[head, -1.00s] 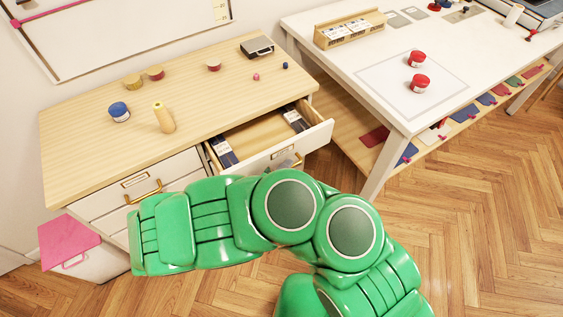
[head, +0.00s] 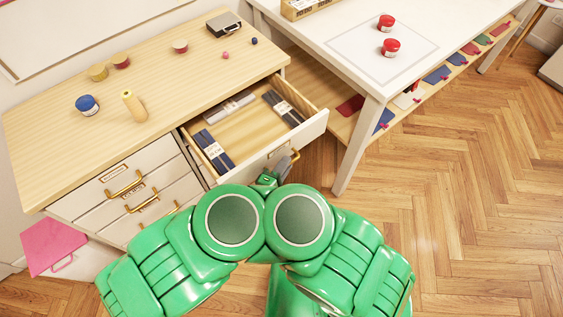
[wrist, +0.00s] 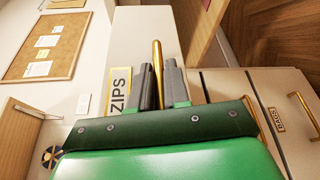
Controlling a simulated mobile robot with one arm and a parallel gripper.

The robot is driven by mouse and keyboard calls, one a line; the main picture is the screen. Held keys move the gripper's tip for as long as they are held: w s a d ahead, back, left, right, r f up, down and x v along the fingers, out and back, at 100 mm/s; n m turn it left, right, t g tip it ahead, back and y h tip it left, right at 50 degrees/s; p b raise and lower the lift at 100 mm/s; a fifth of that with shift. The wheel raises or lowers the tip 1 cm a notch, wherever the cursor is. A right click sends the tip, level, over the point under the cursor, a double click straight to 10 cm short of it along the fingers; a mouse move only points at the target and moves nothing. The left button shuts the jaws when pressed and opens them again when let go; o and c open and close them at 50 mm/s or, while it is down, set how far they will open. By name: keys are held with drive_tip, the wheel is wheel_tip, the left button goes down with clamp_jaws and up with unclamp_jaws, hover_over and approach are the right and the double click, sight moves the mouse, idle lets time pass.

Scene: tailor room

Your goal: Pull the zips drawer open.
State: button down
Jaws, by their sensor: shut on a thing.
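The zips drawer (head: 262,163) is the top right drawer of the wooden cabinet, and it stands well out from the cabinet front. Bundles of zips (head: 214,151) lie inside it at the left, back and right, with bare wood between them. In the wrist view its white front carries a label reading ZIPS (wrist: 119,90). My gripper (head: 278,172) is at the middle of the drawer front. In the wrist view its two grey fingers are shut on the brass handle (wrist: 158,62). The handle also shows beside the fingers in the head view (head: 294,155).
Closed drawers with brass handles (head: 125,188) are at the left of the cabinet. Tins, a yellow cone (head: 134,107) and a dark box stand on the cabinet top (head: 60,130). A white table (head: 340,70) stands close at the right. Wood floor is clear at the lower right.

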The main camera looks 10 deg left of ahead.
drive_tip(key=shift+s+f, duration=0.1)
drive_tip(key=c, duration=1.2)
unclamp_jaws()
drive_tip(key=shift+v, duration=3.85)
